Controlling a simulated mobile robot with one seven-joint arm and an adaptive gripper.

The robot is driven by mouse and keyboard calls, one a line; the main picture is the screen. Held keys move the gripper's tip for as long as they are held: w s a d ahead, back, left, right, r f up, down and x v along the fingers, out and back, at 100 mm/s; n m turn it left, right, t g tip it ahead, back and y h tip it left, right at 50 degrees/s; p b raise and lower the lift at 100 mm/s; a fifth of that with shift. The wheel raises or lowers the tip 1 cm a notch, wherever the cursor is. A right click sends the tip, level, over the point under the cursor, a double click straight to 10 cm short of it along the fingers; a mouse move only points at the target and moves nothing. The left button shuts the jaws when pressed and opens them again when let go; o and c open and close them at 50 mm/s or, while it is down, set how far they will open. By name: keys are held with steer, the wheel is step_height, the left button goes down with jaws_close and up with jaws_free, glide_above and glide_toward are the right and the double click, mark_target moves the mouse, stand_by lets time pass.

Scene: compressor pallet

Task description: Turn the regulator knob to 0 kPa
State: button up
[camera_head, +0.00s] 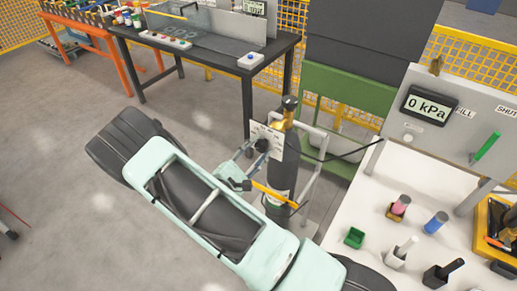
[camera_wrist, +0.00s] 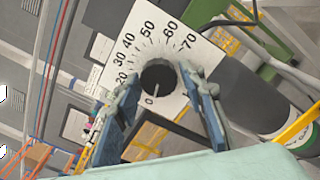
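The regulator's black knob (camera_wrist: 158,76) sits at the middle of a white dial plate (camera_wrist: 192,52) marked from 0 to 70. A pale pointer line on the knob aims down toward the 0 mark. My gripper (camera_wrist: 165,88) is open, with one finger on each side of the knob; a gap seems to show beside it, though contact is hard to judge. In the head view the dial plate (camera_head: 274,138) is fixed by the dark gas cylinder (camera_head: 284,178), and my gripper (camera_head: 255,155) is in front of it. The display (camera_head: 429,106) reads 0 kPa.
A white bench (camera_head: 400,225) at right holds a green box (camera_head: 354,238) and several small items. A black table (camera_head: 215,70) stands behind the cylinder. A yellow bar (camera_head: 272,193) crosses the cylinder below the dial. Open floor (camera_head: 60,160) lies at left.

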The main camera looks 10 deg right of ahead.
steer(key=shift+o, duration=0.7)
steer(key=v, duration=1.2)
steer(key=shift+r, duration=0.1)
